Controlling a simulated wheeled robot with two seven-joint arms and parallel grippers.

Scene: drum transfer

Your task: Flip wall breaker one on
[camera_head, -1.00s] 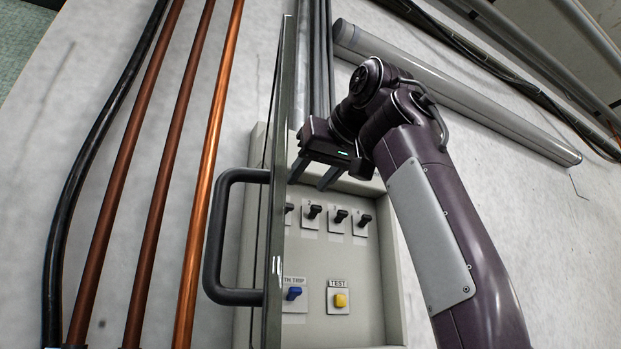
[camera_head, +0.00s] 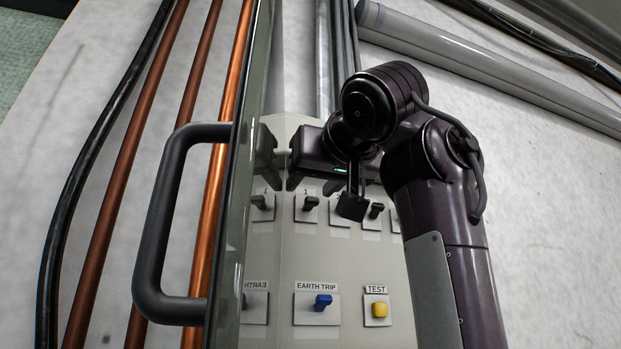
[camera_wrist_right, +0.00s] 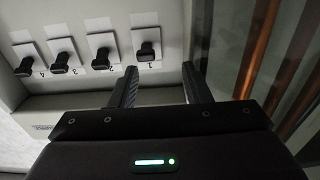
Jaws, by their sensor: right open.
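Breaker one (camera_head: 310,203) is a black toggle on a white plate at the left end of a row in the grey wall panel. It also shows in the right wrist view (camera_wrist_right: 146,52), at the right end of the row under its "1" label. My right gripper (camera_head: 324,190) is open and empty, close to the panel at the top of the row. In the right wrist view its fingers (camera_wrist_right: 160,86) are apart, with breaker one just beyond the gap, nearer the left finger. I see no contact. In the head view one finger hides most of breaker two. My left gripper is out of view.
The open glass door (camera_head: 238,180) with its black handle (camera_head: 160,225) stands just left of the row and mirrors it. A blue earth trip switch (camera_head: 322,301) and a yellow test button (camera_head: 379,309) sit below. Copper pipes (camera_head: 130,150) run left of the door.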

